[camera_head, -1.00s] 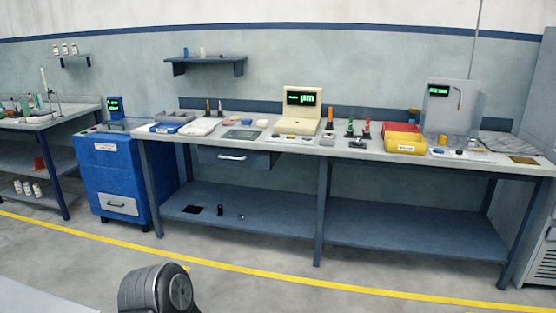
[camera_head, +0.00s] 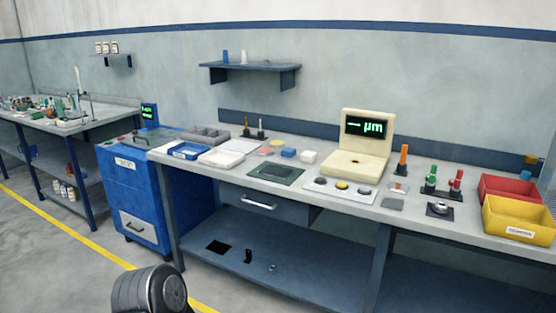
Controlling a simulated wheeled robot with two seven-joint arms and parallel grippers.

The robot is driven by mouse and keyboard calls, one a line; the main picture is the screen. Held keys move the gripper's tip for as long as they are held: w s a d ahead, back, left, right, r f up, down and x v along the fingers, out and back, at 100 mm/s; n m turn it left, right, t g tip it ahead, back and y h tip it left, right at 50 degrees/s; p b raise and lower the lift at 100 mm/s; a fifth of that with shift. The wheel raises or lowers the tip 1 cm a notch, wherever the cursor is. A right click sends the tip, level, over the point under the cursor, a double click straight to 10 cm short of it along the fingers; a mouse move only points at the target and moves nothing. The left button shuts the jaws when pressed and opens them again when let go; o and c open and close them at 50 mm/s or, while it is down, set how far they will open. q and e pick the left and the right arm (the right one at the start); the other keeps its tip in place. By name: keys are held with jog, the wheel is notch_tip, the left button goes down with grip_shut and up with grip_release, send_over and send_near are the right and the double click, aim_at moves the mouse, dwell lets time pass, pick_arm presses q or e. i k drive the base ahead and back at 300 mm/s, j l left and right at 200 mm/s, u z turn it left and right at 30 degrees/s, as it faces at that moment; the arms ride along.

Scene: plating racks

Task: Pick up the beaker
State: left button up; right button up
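I cannot make out a beaker for certain. The lab table at the far left (camera_head: 75,124) carries a cluster of small bottles and glassware (camera_head: 30,103), too small to tell apart. A tall pale cylinder-like piece (camera_head: 78,80) stands up there beside a thin stand. A tiny clear or grey item (camera_head: 271,267) lies on the lower shelf of the long workbench, also too small to name. Neither gripper is in view. Only a dark rounded part of my own arm shows at the bottom edge.
A blue cabinet (camera_head: 130,182) stands between the lab table and the long workbench (camera_head: 440,222). The bench holds a cream display unit (camera_head: 352,165), a yellow bin (camera_head: 518,222) and a red bin (camera_head: 505,187). A yellow floor line (camera_head: 68,236) crosses the open floor in front.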

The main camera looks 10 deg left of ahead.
aim_at(83, 173)
jog(key=i+j+u, duration=0.25)
jog(key=u, duration=0.25)
jog(key=i+u, duration=0.85)
jog(key=u, duration=0.15)
jog(key=i+l+u, duration=0.25)
jog(key=i+u, duration=0.25)
jog(key=i+j+u, duration=0.1)
jog(key=i, duration=0.75)
jog(key=i+j+u, duration=0.1)
jog(key=i, duration=0.8)
jog(key=i+z, duration=0.25)
jog(key=i, duration=0.25)
jog(key=i+j+z, duration=0.2)
jog(key=i, duration=0.25)
jog(key=i+j+z, duration=0.25)
jog(key=i, duration=0.2)
jog(key=i+z, duration=0.1)
jog(key=z, duration=0.3)
jog(key=i+j+z, duration=0.1)
jog(key=z, duration=0.7)
jog(key=i+j+z, duration=0.25)
jog(key=j, duration=0.45)
jog(key=i+j+z, duration=0.1)
jog(key=j+z, duration=0.2)
jog(key=j, duration=0.45)
jog(key=j+z, duration=0.25)
jog(key=j, duration=0.95)
jog(key=i+j, duration=0.1)
jog(key=j, duration=0.35)
